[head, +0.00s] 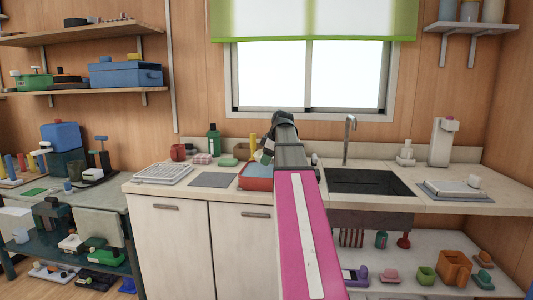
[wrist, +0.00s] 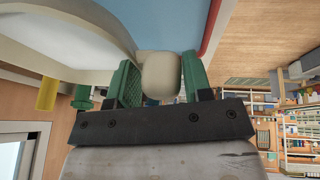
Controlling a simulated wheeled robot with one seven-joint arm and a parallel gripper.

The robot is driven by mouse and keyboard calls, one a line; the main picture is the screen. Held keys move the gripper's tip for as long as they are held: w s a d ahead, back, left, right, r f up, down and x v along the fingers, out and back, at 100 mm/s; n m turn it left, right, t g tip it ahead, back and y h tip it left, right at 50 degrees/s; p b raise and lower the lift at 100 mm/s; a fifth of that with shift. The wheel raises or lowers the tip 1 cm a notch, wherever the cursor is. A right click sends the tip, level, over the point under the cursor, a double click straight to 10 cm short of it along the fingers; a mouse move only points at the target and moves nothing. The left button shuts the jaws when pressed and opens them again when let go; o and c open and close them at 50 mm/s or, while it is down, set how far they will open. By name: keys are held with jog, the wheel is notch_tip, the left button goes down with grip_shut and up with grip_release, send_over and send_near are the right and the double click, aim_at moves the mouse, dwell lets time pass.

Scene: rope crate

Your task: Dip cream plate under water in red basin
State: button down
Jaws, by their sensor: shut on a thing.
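The red basin (head: 256,184) stands on the counter left of the sink and holds blue water (head: 257,169). Its red rim (wrist: 213,28) and the blue water (wrist: 165,25) also show in the wrist view. My gripper (wrist: 162,78) is shut, with its green fingers on either side of a rounded cream part of the cream plate (wrist: 160,75). The plate's broad curved edge seems to fill the upper left there. In the head view my gripper (head: 267,147) is over the basin's back part, partly hidden by my arm. I cannot tell whether the plate touches the water.
A grey mat (head: 213,180) and a white drying rack (head: 162,174) lie left of the basin. A yellow bottle (head: 252,141) and a green bottle (head: 213,140) stand behind. The dark sink (head: 368,182) and tap (head: 348,138) are to the right.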

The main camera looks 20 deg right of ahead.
jog(key=shift+f, duration=3.95)
jog(key=shift+f, duration=0.35)
jog(key=shift+c, duration=2.4)
grip_release()
jog(key=shift+s, duration=0.1)
jog(key=v, duration=1)
jog(key=shift+d+r, duration=0.2)
jog(key=shift+r, duration=0.2)
